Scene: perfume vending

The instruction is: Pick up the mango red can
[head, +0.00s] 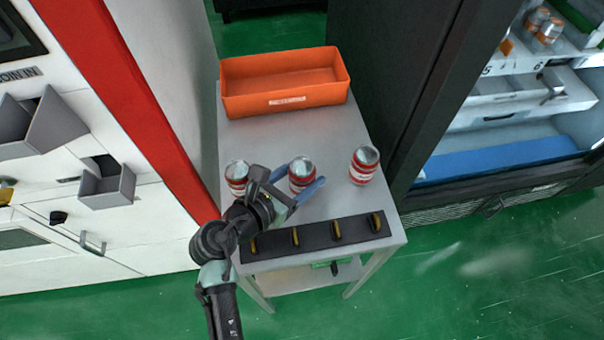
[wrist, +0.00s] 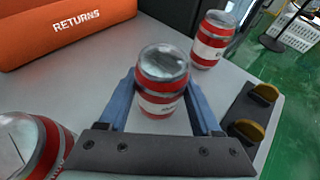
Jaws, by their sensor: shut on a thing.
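Three red-and-white cans stand in a row on the small grey table: a left can (head: 236,180), a middle can (head: 301,176) and a right can (head: 363,168). Their labels are too small to read, so I cannot tell which is mango. My gripper (head: 297,184) is at the middle can, with its blue fingers on either side. In the wrist view the middle can (wrist: 162,82) is upright between the fingers, and my gripper (wrist: 164,98) is shut on it. The left can (wrist: 30,145) and the right can (wrist: 213,40) stand apart from it.
An orange bin (head: 285,105) marked RETURNS stands at the table's back. A black strip (head: 315,238) with several yellow-topped hooks lies along the front edge. A white coin machine (head: 90,200) is at left, an open dark-framed cabinet (head: 440,120) at right. The table (head: 300,135) is bare behind the cans.

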